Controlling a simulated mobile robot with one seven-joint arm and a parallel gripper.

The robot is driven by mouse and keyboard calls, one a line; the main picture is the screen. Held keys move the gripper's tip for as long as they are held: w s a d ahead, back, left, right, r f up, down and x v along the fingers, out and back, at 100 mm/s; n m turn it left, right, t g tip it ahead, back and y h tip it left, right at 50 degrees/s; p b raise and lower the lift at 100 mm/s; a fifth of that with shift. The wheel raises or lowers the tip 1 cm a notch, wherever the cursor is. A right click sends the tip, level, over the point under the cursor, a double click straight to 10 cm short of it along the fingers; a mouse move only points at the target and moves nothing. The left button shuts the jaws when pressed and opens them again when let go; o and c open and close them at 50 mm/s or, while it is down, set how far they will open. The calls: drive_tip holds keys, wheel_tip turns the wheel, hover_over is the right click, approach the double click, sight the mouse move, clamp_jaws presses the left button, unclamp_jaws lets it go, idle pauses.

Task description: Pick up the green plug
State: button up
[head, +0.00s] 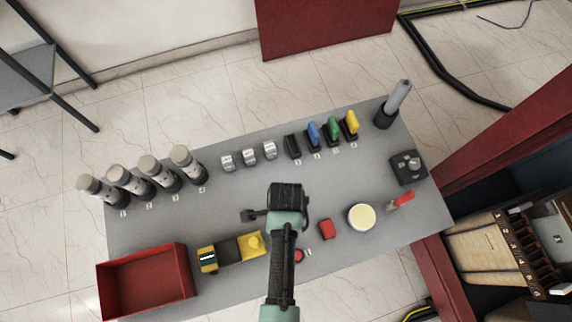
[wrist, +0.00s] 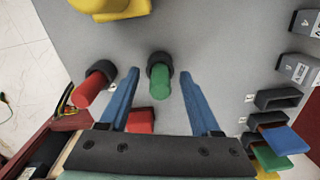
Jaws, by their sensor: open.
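In the wrist view a green plug (wrist: 160,88), a round green cylinder with a dark collar, sits on the grey table between the fingers of my gripper (wrist: 160,73). The gripper is open, with blue fingers apart on both sides of the plug and nothing held. In the head view my gripper (head: 287,197) is over the middle of the table and hides this plug. A separate green flat-topped piece (head: 333,126) stands in the row behind; it also shows in the wrist view (wrist: 270,158).
A red cylinder with a dark collar (wrist: 88,90) and a red block (wrist: 140,121) lie near the gripper. A yellow-and-black device (head: 250,243), red bin (head: 147,279) and pale round disc (head: 361,217) are on the grey table (head: 215,192). Several grey cylinders (head: 185,160) stand at left.

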clamp_jaws()
drive_tip(key=shift+r, duration=0.1)
idle(0.4)
